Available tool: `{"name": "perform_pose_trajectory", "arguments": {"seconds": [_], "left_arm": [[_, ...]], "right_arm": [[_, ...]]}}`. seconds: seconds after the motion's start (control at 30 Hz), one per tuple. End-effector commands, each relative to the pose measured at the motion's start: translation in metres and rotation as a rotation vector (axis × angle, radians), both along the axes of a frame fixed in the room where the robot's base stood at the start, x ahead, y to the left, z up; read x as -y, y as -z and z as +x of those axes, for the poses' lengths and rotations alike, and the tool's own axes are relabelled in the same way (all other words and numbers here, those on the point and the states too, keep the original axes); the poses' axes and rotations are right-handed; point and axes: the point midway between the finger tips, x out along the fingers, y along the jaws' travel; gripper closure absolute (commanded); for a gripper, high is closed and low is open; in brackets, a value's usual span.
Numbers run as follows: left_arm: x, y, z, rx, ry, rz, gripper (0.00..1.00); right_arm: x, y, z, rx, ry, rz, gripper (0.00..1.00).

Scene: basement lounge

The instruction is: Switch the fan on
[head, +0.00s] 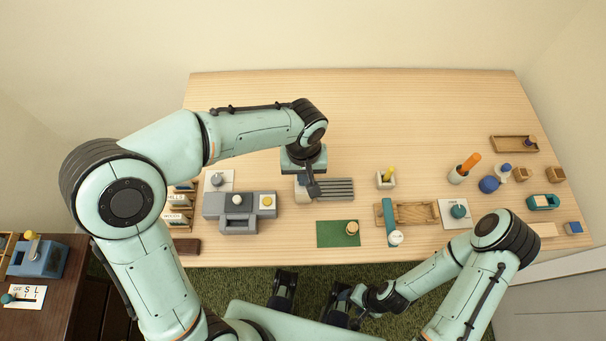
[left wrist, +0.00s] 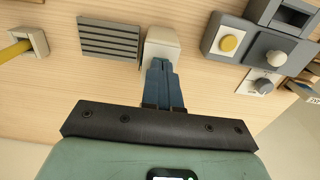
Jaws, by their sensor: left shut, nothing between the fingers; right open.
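A grey slatted panel (head: 335,189) with a cream block (head: 302,196) at its left end lies on the wooden table and looks like the fan. The panel (left wrist: 108,38) and block (left wrist: 161,45) also show in the left wrist view. My left gripper (head: 303,181) points down over the cream block. Its closed blue fingers (left wrist: 161,66) hold nothing and overlap the block's near side; I cannot tell whether they touch it. Any switch marking on the block is hidden or too small to see. My right gripper (head: 357,309) is open, low in front of the table's near edge.
A grey unit with a white knob and yellow button (head: 267,201) stands left of the block. A small cream holder (head: 386,182) with a yellow stick stands to the right. A green mat (head: 332,238) lies nearer me. The table's back middle is clear.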

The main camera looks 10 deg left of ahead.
Motion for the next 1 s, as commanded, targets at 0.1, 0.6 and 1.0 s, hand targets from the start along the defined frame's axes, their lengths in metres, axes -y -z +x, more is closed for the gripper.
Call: {"name": "perform_pose_trajectory", "arguments": {"seconds": [0.1, 0.6, 1.0], "left_arm": [[0.000, 0.003, 0.000, 0.000, 0.000, 0.000, 1.00], [0.000, 0.006, 0.000, 0.000, 0.000, 0.000, 1.00], [0.000, -0.024, 0.001, 0.001, 0.000, -0.001, 1.00]], "right_arm": [[0.000, 0.002, 0.000, -0.001, 0.000, 0.000, 0.35], [0.000, 0.005, -0.001, -0.001, 0.000, 0.000, 0.35], [0.000, -0.018, 0.005, 0.007, 0.000, 0.000, 0.35]]}}
